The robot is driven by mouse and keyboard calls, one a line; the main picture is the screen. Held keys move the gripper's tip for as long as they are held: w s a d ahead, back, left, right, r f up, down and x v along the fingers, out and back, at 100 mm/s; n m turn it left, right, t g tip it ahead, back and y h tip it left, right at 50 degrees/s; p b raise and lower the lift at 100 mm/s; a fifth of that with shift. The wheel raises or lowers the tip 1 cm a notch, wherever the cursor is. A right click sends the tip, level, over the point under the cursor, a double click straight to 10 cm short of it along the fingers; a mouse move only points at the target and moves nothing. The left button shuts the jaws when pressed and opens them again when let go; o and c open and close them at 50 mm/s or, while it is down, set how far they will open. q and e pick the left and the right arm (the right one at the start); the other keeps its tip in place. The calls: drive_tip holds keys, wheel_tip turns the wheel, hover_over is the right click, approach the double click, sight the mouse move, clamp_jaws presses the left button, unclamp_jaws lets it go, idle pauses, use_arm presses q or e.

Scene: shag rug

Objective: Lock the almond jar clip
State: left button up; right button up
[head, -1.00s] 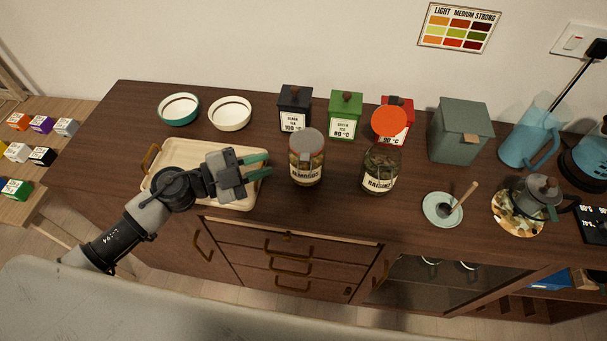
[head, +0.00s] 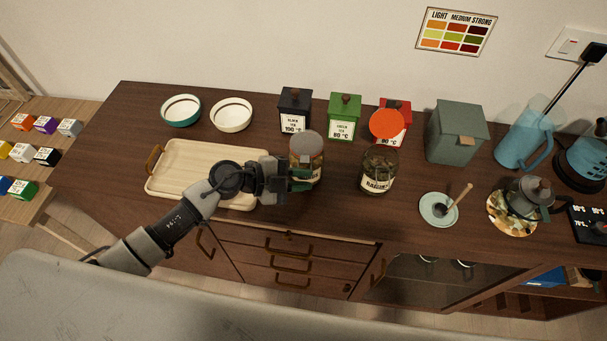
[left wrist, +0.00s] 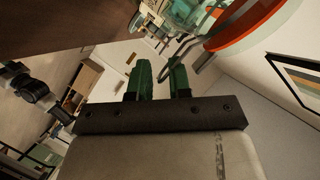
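The almond jar (head: 312,148) is a glass jar with a grey lid, upright on the dark wooden counter. Its lid lies over the mouth. Its clip is too small to make out, and my gripper hides part of the label. My left gripper (head: 301,180) is at the jar's lower front left, very close to it; I cannot tell whether it touches. In the left wrist view the green fingers (left wrist: 159,82) stand a little apart with nothing seen between them. A glass jar (left wrist: 186,12) and a red-orange disc show beyond. My right gripper is not in view.
The raisins jar (head: 377,180) stands to the right with its red-orange lid (head: 387,123) raised. Black (head: 294,108), green (head: 344,117) and red tins stand behind. A wooden tray (head: 190,160) lies left, empty. A saucer (head: 436,211) is at right.

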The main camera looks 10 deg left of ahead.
use_arm(q)
drive_tip(key=shift+w+d, duration=0.1)
drive_tip(key=shift+d, duration=0.1)
drive_tip(key=shift+c, duration=0.2)
clamp_jaws()
drive_tip(key=shift+f, duration=0.1)
